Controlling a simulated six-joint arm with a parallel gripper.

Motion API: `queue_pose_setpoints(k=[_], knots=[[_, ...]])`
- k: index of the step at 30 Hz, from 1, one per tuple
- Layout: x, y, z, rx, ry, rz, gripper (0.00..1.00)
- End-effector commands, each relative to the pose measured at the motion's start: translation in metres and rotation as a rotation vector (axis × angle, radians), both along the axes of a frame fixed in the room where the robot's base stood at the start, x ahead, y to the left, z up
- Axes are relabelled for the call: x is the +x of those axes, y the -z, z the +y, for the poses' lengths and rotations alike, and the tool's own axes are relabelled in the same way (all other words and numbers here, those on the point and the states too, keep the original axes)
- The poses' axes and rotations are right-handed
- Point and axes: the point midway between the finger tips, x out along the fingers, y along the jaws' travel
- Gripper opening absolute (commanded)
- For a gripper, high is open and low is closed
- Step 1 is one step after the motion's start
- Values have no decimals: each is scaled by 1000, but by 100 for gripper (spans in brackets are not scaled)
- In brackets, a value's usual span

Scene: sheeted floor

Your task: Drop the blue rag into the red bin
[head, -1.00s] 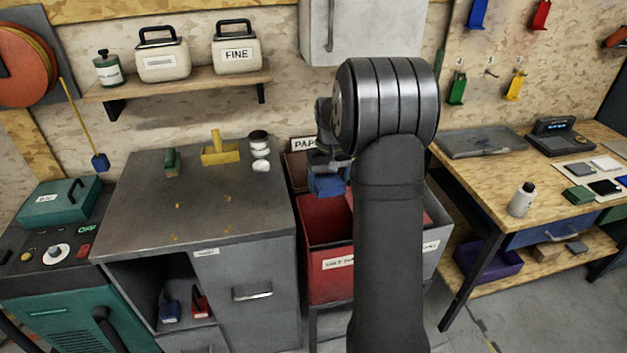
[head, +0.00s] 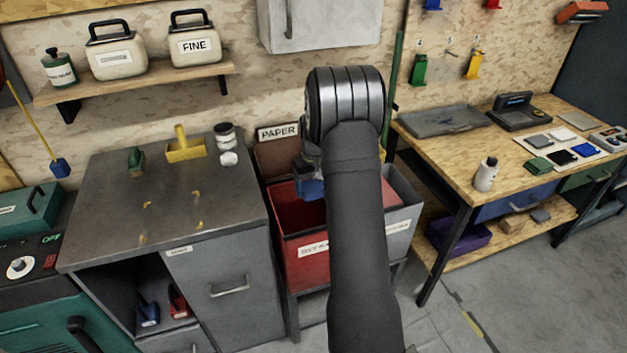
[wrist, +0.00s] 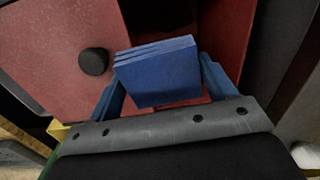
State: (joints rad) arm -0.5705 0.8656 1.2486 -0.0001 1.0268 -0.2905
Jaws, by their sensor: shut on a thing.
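The blue rag (wrist: 158,72) is a folded, layered square held between the two blue fingers of my gripper (wrist: 165,82). In the head view the rag (head: 309,188) shows just left of my arm, over the opening of the red bin (head: 290,212). My arm hides part of the bin and most of the gripper there. The rag looks above the bin floor; the exact height is unclear.
A brown bin with a PAPER sign (head: 278,133) stands behind the red bin, and a grey bin (head: 403,205) on its right. A grey cabinet (head: 170,215) stands close on the left. A wooden workbench (head: 465,150) is on the right, with open floor before it.

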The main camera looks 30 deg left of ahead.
Motion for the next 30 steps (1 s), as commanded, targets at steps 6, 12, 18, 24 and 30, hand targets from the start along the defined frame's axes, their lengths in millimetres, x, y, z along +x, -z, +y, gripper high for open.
queue_pose_setpoints(k=[6,12,18,24,30], knots=[[0,2,0,0,0,0,54],[0,2,0,0,0,0,100],[0,2,0,0,0,0,100],[0,-14,0,2,0,-1,100],[1,-58,0,2,0,-5,100]])
